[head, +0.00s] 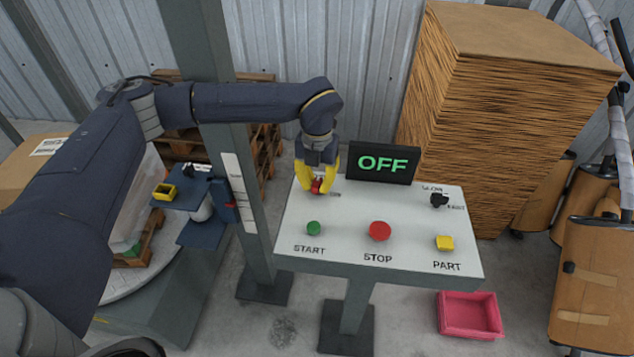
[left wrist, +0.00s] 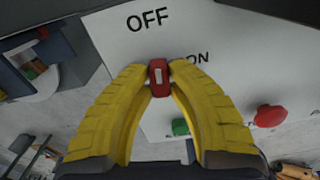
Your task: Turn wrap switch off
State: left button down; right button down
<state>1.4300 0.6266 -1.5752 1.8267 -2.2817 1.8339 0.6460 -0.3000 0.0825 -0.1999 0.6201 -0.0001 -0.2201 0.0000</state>
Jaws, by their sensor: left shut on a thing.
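The wrap switch is a red knob (left wrist: 159,78) with a white mark, at the upper left of the white control panel (head: 340,212). It also shows in the head view (head: 317,186), partly hidden by my fingers. My left gripper (head: 317,182) has yellow fingers and comes down on the knob from above. In the left wrist view its fingertips (left wrist: 160,72) are shut on the knob's two sides. The knob's white mark runs roughly up and down in the wrist view. The labels OFF and ON are printed near it. The display (head: 382,163) behind the panel reads OFF in green. My right gripper is not in view.
The panel also carries a green START button (head: 313,228), a red STOP button (head: 379,231), a yellow PART button (head: 444,243) and a black knob (head: 439,200). A cardboard stack (head: 490,110) stands behind right. A grey post (head: 235,150) stands left of the panel. A pink bin (head: 469,316) is on the floor.

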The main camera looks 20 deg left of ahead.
aim_at(317, 182)
pick_arm(q)
jog(key=shift+n, duration=0.6)
jog(key=c, duration=1.3)
grip_release()
jog(key=shift+r, duration=6)
